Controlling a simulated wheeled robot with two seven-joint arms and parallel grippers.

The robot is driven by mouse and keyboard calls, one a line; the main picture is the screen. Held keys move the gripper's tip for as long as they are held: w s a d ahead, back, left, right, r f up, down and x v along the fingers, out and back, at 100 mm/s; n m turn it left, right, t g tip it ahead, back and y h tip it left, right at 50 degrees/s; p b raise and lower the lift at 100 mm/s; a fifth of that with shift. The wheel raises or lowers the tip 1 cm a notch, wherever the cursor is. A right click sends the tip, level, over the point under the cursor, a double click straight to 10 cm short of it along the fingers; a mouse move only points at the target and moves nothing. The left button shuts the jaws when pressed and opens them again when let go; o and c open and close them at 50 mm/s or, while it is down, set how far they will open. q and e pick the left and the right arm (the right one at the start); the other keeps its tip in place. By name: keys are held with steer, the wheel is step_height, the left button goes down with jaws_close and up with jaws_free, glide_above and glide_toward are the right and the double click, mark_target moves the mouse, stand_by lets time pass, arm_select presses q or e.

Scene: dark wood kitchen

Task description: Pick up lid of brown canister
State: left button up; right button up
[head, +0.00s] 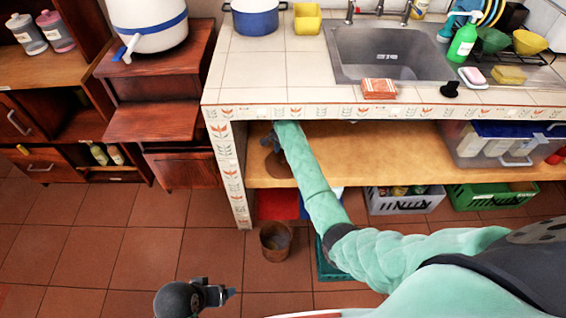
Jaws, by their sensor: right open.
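A brown canister (276,243) stands on the tiled floor in front of the counter's left support, with its open top facing up. A flat round brown piece, which looks like its lid (276,168), lies on the wooden shelf under the counter at the left end. My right arm reaches in under the counter, and my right gripper (268,141) is open just above and behind the lid, partly hidden by the counter edge and arm. I cannot tell whether it touches the lid. My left gripper (226,294) is low over the floor, apart from the canister; its jaws are unclear.
The tiled counter (263,66) overhangs the shelf (400,158). A white crate (405,202) and a green crate (490,197) stand below it. A clear bin (500,147) sits on the shelf at right. The floor left of the canister is free.

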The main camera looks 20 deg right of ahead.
mark_target(283, 159)
steer(key=shift+s+f, duration=0.15)
steer(key=shift+f, duration=1.45)
steer(key=c, duration=1)
steer(key=shift+r, duration=0.1)
steer(key=shift+c, duration=0.2)
